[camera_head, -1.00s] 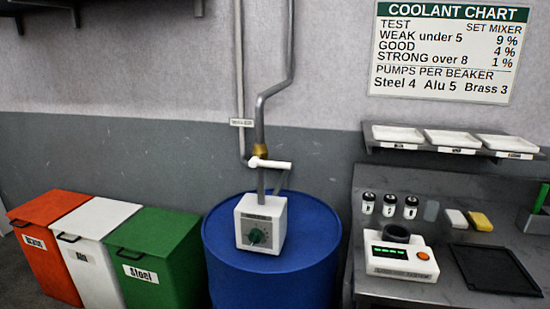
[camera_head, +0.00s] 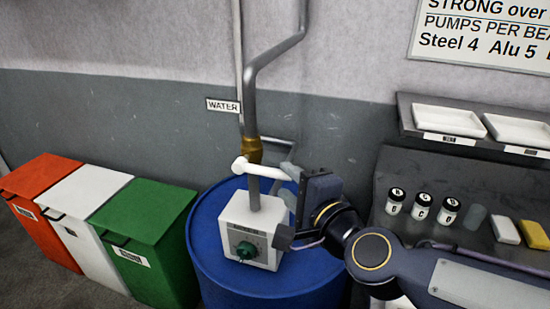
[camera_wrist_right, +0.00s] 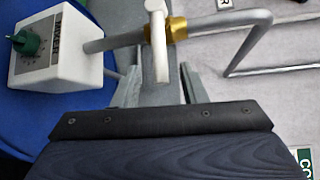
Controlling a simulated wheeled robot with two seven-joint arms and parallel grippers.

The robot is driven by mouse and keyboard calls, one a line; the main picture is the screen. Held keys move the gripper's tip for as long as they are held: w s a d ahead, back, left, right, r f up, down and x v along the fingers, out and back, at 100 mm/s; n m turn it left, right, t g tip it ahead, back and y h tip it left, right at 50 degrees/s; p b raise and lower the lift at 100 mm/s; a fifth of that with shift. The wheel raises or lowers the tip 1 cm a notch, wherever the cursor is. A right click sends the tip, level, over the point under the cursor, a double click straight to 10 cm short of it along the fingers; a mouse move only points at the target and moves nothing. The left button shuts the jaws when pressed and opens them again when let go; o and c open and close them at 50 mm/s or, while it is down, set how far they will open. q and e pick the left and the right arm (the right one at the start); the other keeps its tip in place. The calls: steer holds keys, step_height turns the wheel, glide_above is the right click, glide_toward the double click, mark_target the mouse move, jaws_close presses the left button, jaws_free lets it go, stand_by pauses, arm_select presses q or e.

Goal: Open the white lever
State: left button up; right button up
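The white lever (camera_head: 264,169) lies roughly level across the brass valve (camera_head: 251,150) on the grey water pipe, above the blue drum. My right gripper (camera_head: 289,186) is at the lever's right end, with its fingers pointing left toward it. In the right wrist view, the lever (camera_wrist_right: 160,48) points down the picture, its free end between the two grey fingers (camera_wrist_right: 160,84). Gaps show on both sides, so the gripper is open and not holding it. I cannot tell exactly how deep the lever sits between the fingers. My left gripper is out of view.
The white mixer box (camera_head: 250,230) with a green knob stands on the blue drum (camera_head: 215,262), just below my right gripper. Red, white and green bins (camera_head: 150,220) stand at left. A bench with lidded jars (camera_head: 422,205) and a shelf (camera_head: 480,140) are at right.

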mark_target(264, 171)
steer(key=b+x, duration=0.1)
steer(key=x, duration=0.6)
steer(key=shift+c, duration=0.5)
steer(key=shift+s, duration=0.1)
jaws_close()
